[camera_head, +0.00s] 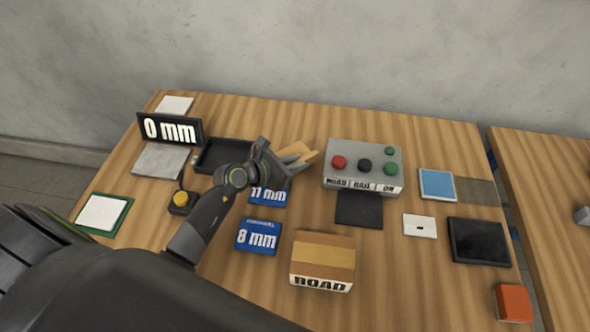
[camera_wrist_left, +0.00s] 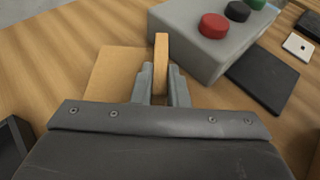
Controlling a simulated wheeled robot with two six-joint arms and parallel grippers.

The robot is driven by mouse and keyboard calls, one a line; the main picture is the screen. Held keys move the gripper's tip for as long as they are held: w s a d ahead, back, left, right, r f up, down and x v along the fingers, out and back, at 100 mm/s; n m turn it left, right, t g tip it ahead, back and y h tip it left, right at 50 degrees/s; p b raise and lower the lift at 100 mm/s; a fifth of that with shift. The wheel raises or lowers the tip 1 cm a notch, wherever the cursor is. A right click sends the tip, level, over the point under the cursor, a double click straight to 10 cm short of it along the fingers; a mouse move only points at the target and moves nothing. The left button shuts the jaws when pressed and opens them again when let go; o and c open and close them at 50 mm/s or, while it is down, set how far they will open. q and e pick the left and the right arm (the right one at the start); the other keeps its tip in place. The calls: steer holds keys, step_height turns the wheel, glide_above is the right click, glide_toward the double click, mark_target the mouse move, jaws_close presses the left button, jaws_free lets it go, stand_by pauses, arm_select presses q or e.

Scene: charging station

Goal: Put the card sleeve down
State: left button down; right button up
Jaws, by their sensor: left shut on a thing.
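The card sleeve (camera_head: 306,158) is tan and held in my left gripper (camera_head: 292,170), near the left side of the button box. In the left wrist view the sleeve (camera_wrist_left: 161,60) stands edge-on between the two fingers (camera_wrist_left: 161,85), which are shut on it. A flat tan panel (camera_wrist_left: 115,72) shows beside it there, and also behind the gripper in the head view (camera_head: 290,151). I cannot tell whether the sleeve touches it or the table. My right gripper is not in view.
The grey button box (camera_head: 362,168) stands close on the right, with a dark pad (camera_head: 359,209) before it. A black tray (camera_head: 213,156) is left. Blue cards marked 11 mm (camera_head: 268,196) and 8 mm (camera_head: 258,237) and a ROAD box (camera_head: 323,261) lie nearer.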

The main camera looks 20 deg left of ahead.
arm_select(q)
steer(key=shift+f, duration=1.25)
steer(key=shift+f, duration=0.1)
steer(key=c, duration=1.4)
jaws_free()
steer(key=shift+c, duration=0.2)
